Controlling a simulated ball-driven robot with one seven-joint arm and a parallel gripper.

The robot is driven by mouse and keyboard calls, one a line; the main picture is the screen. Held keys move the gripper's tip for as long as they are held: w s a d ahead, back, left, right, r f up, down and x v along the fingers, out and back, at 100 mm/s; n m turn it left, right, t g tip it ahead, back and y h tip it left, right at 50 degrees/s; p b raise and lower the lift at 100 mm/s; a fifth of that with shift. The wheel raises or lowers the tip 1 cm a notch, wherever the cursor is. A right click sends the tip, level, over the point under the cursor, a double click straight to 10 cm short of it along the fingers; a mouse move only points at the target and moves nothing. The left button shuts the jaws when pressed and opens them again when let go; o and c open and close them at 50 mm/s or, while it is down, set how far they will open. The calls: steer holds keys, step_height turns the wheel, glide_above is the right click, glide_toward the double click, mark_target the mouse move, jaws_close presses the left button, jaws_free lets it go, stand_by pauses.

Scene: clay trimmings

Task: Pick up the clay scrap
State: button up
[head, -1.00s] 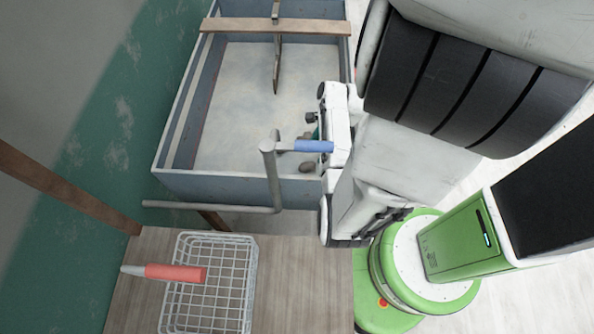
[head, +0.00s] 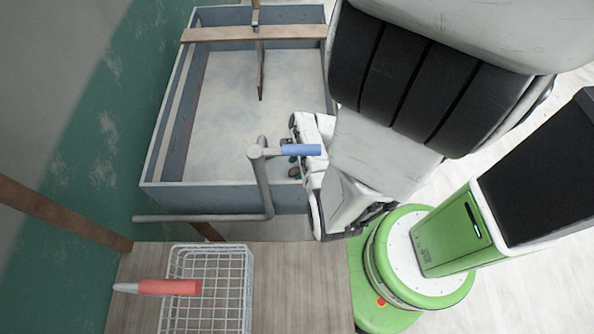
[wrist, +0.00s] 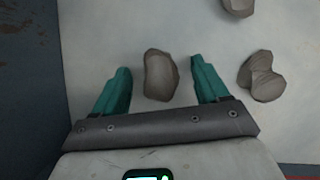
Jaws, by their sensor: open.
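Several grey-brown clay scraps lie on the pale floor of a blue-grey trough (head: 250,198). In the wrist view, one rounded clay scrap (wrist: 160,80) sits between the two teal fingers of my gripper (wrist: 160,64). The fingers are open, with a gap on each side of the scrap; how high they are above it I cannot tell. A notched scrap (wrist: 262,77) lies to the right, and another scrap (wrist: 238,6) is cut off at the top edge. In the head view, my gripper (head: 291,157) is inside the trough's near right corner, and a bit of scrap (head: 294,172) shows beside it.
A grey bent pipe (head: 262,180) with a blue handle (head: 301,151) stands at the trough's near side, close to my gripper. A wooden board (head: 290,33) crosses the far end. A wire basket (head: 245,285) and a red-handled tool (head: 168,287) are on a wooden bench (head: 300,290).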

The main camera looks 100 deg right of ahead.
steer(key=shift+w+f, duration=0.15)
steer(key=shift+f, duration=0.25)
steer(key=c, duration=1.1)
steer(key=shift+r, duration=0.1)
steer(key=shift+c, duration=0.2)
